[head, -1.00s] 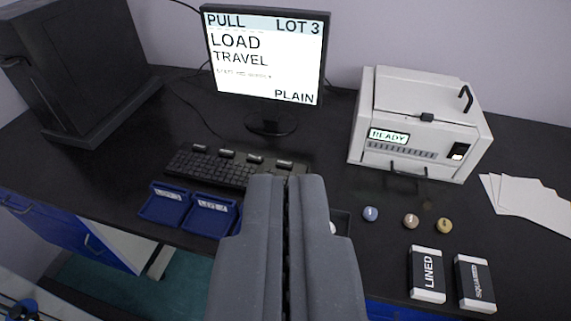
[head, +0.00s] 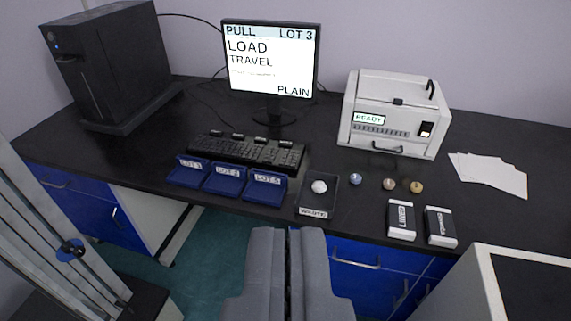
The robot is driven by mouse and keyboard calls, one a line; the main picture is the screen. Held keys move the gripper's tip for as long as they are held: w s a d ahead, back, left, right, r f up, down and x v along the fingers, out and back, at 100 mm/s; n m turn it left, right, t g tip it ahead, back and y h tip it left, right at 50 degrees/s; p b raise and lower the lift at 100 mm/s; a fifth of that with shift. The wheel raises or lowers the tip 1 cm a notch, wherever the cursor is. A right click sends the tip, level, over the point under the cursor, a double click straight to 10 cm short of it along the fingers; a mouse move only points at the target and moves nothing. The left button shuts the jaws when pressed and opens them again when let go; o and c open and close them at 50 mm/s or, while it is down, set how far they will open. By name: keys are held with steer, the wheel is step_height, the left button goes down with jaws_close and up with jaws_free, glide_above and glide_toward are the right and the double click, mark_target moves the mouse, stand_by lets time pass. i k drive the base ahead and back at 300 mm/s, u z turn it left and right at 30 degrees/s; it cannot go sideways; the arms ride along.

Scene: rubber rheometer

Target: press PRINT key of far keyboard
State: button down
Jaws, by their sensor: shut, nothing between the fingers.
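The black keyboard (head: 246,152) lies on the dark bench below the monitor. Several raised dark keys or tabs stand along its back edge; their labels are too small to read, so I cannot tell which is PRINT. My gripper (head: 287,232) is shut and empty, in front of the bench's near edge and apart from the keyboard. The monitor (head: 270,60) reads PULL, LOT 3, LOAD TRAVEL and PLAIN.
Blue LOT trays (head: 222,180) and a dark tray (head: 317,210) with a white ball stand before the keyboard. The white READY machine (head: 394,112), small balls, LINED box (head: 401,220), another box (head: 440,227) and white sheets (head: 489,172) are right. A black tower (head: 108,65) stands left.

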mark_target(281, 143)
steer(key=k, duration=0.5)
steer(key=u, duration=0.55)
steer(key=i, duration=2.45)
steer(key=z, duration=0.5)
